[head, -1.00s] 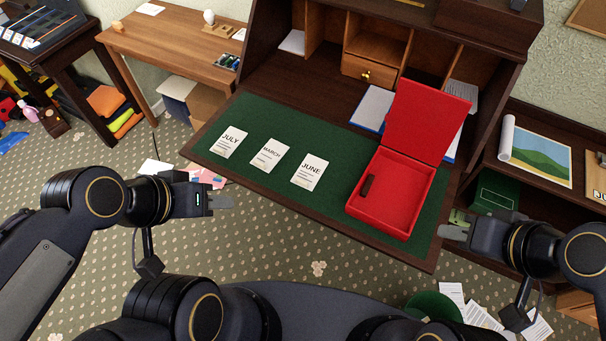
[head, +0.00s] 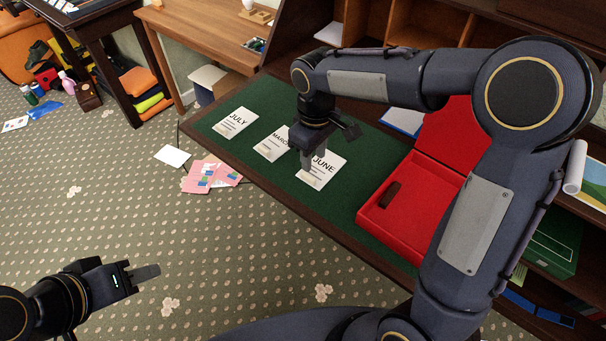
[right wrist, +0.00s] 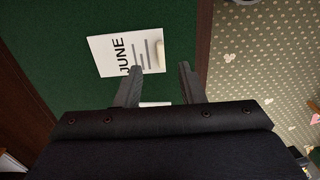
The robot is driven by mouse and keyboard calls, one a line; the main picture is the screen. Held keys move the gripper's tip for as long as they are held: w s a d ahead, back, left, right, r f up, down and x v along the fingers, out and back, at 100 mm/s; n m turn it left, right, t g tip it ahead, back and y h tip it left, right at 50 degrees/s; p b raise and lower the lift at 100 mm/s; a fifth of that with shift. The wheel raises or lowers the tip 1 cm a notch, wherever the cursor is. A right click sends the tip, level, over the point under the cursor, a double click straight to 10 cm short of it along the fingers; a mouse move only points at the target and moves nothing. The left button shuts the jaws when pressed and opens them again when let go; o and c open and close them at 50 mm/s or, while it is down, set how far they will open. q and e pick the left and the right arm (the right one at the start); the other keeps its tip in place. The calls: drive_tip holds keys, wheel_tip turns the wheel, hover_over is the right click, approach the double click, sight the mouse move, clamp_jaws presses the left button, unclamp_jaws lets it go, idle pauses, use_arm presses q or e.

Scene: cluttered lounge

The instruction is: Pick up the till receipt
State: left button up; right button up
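Three white printed slips lie in a row on the green desk top: JULY (head: 236,123), MARCH (head: 271,146) and JUNE (head: 325,172). I cannot tell from the print whether any of them is the till receipt. My right gripper (head: 307,166) points down over the JUNE slip's left side, partly hiding it and MARCH. In the right wrist view the gripper (right wrist: 158,78) is open and empty, with the JUNE slip (right wrist: 112,54) beyond its fingertips. A pale curled part shows at that slip's lower end. My left gripper (head: 145,273) is over the floor, seen side-on.
An open red box (head: 385,232) with a dark object inside stands right of the slips. Pink sheets (head: 207,176) and a white sheet (head: 172,156) lie on the floor. The desk's front edge (head: 290,200) is clear.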

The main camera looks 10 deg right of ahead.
sight(312, 178)
wheel_tip(312, 178, down, 8)
drive_tip(key=shift+w+a+r+b, duration=0.1)
drive_tip(key=shift+b, duration=0.35)
drive_tip(key=shift+c, duration=0.3)
clamp_jaws()
